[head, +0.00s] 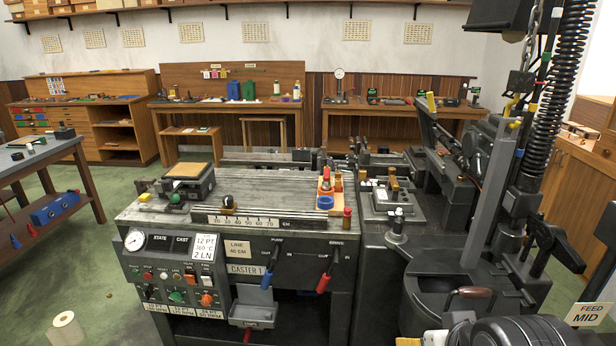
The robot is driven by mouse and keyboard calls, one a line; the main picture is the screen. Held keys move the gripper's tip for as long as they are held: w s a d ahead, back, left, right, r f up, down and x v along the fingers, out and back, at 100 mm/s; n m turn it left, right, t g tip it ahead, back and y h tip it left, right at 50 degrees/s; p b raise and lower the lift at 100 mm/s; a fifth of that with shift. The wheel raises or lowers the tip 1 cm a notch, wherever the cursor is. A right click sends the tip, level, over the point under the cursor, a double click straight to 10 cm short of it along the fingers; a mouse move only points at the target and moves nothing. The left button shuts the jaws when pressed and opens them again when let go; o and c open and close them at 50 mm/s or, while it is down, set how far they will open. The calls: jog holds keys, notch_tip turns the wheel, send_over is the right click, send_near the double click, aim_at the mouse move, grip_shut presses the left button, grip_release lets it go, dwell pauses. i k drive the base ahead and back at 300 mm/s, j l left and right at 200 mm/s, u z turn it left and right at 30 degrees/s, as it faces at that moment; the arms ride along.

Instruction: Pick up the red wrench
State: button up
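I cannot pick out a red wrench for certain. The red items in view are small. A red-handled lever (323,283) hangs on the front of the casting machine, beside a blue-handled lever (267,279). A small red piece (247,335) shows under the grey tray at the machine's front. Another thin red item (31,229) lies on the lower shelf of the left table; its shape is too small to tell. My gripper is not recognisable in this view.
The casting machine (150,215) fills the centre, with a control panel (175,285) in front. A dark table (60,150) stands left, holding a blue box (55,208). Workbenches (225,104) line the back wall. Green floor (85,270) is open at left, with a paper roll (66,328).

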aim_at(326, 187)
jog(key=i+j+z, duration=0.1)
jog(key=j, duration=0.25)
jog(key=i+j, duration=0.2)
jog(key=j, duration=0.2)
jog(key=i+j+z, duration=0.15)
jog(key=j, duration=0.2)
jog(key=i+j+z, duration=0.1)
jog(key=j, duration=0.3)
jog(key=i+j, duration=0.1)
jog(key=j, duration=0.3)
jog(key=i+j+z, duration=0.15)
jog(key=j, duration=0.25)
jog(key=i+j+z, duration=0.1)
jog(key=i+z, duration=0.3)
jog(key=i, duration=1.1)
